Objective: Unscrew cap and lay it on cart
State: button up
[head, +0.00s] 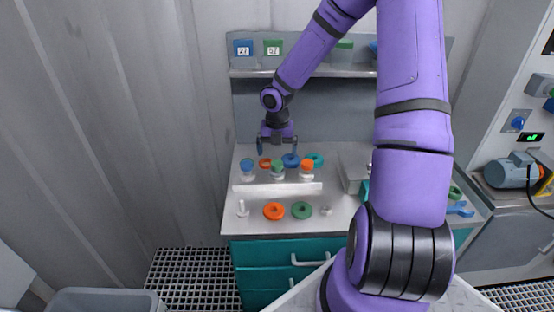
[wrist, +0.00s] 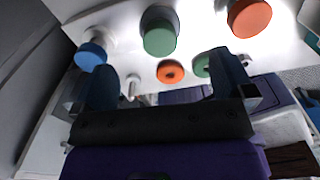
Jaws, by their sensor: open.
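My gripper (head: 277,149) is open and empty, pointing down above the back part of the cart top (head: 228,222). Three pale vessels stand in a row on the cart, each with a cap on top: blue cap (head: 247,163), green cap (head: 278,166) and orange cap (head: 307,164). In the head view the fingers are just above the green cap in the picture, apart from it. In the wrist view the blue cap (wrist: 91,55), green cap (wrist: 160,38) and orange cap (wrist: 250,17) show beyond the fingers, with the green one between them. No cap is in the jaws.
An orange ring (head: 273,211) and a green ring (head: 301,210) lie near the cart's front, between a white peg (head: 242,210) and a small grey piece (head: 327,211). More rings lie behind the vessels. A shelf (head: 300,73) with bins hangs above. A grey box (head: 353,170) stands right.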

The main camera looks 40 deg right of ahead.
aim_at(277, 162)
jog(key=m, duration=1.4)
jog(key=shift+f+m, duration=0.2)
jog(key=shift+m, duration=0.2)
jog(key=shift+f, duration=1.9)
